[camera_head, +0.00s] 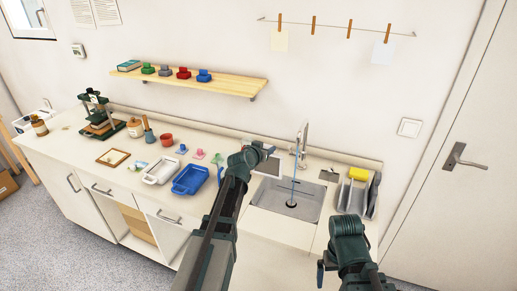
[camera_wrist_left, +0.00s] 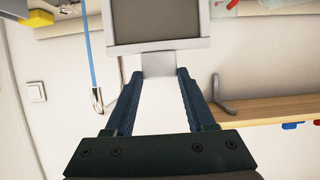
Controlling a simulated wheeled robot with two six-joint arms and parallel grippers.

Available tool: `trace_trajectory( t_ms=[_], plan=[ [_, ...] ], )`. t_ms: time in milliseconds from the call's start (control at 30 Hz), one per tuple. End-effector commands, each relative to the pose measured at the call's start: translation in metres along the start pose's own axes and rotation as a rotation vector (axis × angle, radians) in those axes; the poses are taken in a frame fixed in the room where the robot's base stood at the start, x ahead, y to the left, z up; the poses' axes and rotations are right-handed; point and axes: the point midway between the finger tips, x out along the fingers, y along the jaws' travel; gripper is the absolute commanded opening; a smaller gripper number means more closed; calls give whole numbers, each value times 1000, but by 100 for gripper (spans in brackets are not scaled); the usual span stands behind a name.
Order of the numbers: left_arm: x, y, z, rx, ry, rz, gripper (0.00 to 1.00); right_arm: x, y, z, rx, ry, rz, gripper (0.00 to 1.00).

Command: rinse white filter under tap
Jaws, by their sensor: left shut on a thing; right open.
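The white filter (camera_wrist_left: 158,62), a white frame around grey mesh, is held by its tab between the fingertips of my left gripper (camera_wrist_left: 160,82) in the left wrist view. In the head view the filter (camera_head: 270,166) is above the sink's left edge, partly hidden by my left gripper (camera_head: 258,150). The tap (camera_head: 303,136) runs a thin blue stream (camera_head: 294,178) into the grey sink (camera_head: 280,206). The stream also shows in the left wrist view (camera_wrist_left: 87,45), beside the filter and apart from it. My right gripper (camera_head: 322,268) is open, low at front right.
A rack (camera_head: 356,198) with a yellow sponge (camera_head: 359,174) stands right of the sink. A blue tray (camera_head: 190,180) and a white tray (camera_head: 161,170) lie left of it. A wooden shelf (camera_head: 200,81) is on the wall above.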

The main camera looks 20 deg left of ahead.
Motion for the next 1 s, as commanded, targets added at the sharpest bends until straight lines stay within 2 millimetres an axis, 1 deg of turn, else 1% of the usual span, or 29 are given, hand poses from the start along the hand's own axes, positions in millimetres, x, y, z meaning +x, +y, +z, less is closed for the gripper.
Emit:
trace_trajectory(
  t_ms=[100,700,1000],
  plan=[
    [6,12,1,2,0,2,0,3,0,0,0,0,0,100],
    [30,63,3,1,0,2,0,14,-1,-1,0,0,0,100],
    [39,82,3,1,1,1,0,18,-2,-1,0,0,0,100]
  ],
)
